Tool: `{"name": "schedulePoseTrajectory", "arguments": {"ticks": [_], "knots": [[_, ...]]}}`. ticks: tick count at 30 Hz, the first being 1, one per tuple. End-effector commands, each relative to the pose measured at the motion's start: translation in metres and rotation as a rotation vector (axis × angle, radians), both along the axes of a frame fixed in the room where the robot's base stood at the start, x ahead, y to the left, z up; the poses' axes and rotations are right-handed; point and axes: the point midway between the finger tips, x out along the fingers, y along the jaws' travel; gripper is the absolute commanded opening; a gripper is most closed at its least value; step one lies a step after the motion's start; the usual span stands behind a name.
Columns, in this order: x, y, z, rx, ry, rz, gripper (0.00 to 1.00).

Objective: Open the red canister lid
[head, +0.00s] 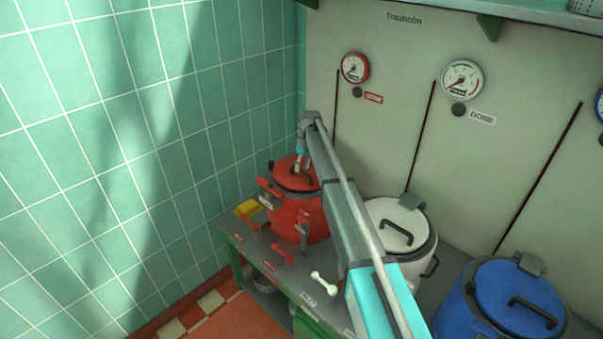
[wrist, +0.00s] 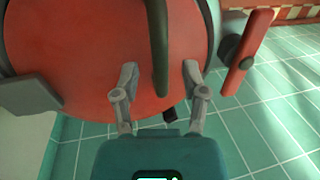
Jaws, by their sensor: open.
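The red canister (head: 290,222) stands at the left end of the bench. Its red lid (head: 281,180) sits on top, with a dark bar handle, and fills much of the wrist view (wrist: 95,55). The dark lid handle (wrist: 157,45) runs down the picture there, its lower end between my fingertips. My gripper (wrist: 161,72) is open over the lid; I cannot tell whether the fingers touch it. In the head view my gripper is small and partly hidden by my arm.
A white canister (head: 412,222) and a blue canister (head: 490,300) stand to the right, both lidded. A red lever (head: 283,253), a white lever (head: 325,283) and a yellow item (head: 247,208) are at the bench front and left. Tiled wall rises at left; gauges hang behind.

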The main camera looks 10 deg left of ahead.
Motion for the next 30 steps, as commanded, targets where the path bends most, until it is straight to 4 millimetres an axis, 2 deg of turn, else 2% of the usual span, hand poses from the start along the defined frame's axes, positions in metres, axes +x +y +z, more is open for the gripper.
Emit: {"name": "schedulePoseTrajectory", "arguments": {"ticks": [4,17,26,27,30], "knots": [[-0.001,0.0007,-0.0075,0.0,0.0,0.0,0.57],[-0.0014,0.0007,-0.0085,0.0,0.0,-0.001,0.57],[-0.0012,0.0006,-0.0085,0.0,0.0,-0.001,0.03],[-0.0012,0.0006,-0.0085,0.0,0.0,-0.001,0.0],[-0.0011,0.0005,-0.0085,0.0,0.0,-0.001,0.0]]}}
